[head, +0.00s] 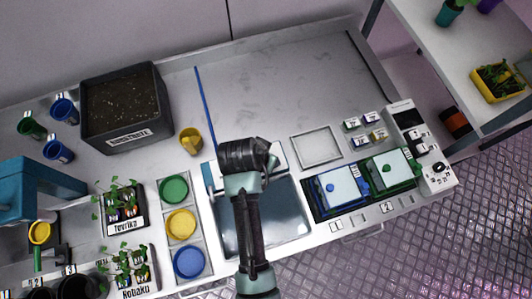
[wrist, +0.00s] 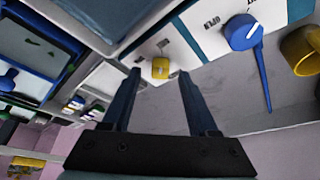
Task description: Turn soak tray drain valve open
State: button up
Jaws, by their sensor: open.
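The drain valve is a blue round knob (wrist: 242,32) with a long thin blue lever, on a white panel at the upper right of the wrist view. The lever points down the picture, away from the OPEN label (wrist: 211,22) left of the knob. My gripper (wrist: 158,73) is open and empty, with the knob to the right of its fingers and apart from them. The soak tray (head: 285,215) holds a shiny grey surface and lies under my arm in the head view. My arm hides the knob and my fingertips there.
A yellow cup (head: 190,140) stands left of my arm. A dark soil box (head: 125,110) is at the back left. Blue and green trays (head: 340,190) sit to the right, beside a white control box (head: 437,172). The back middle of the table is mostly clear.

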jog(key=shift+x, duration=0.75)
grip_shut()
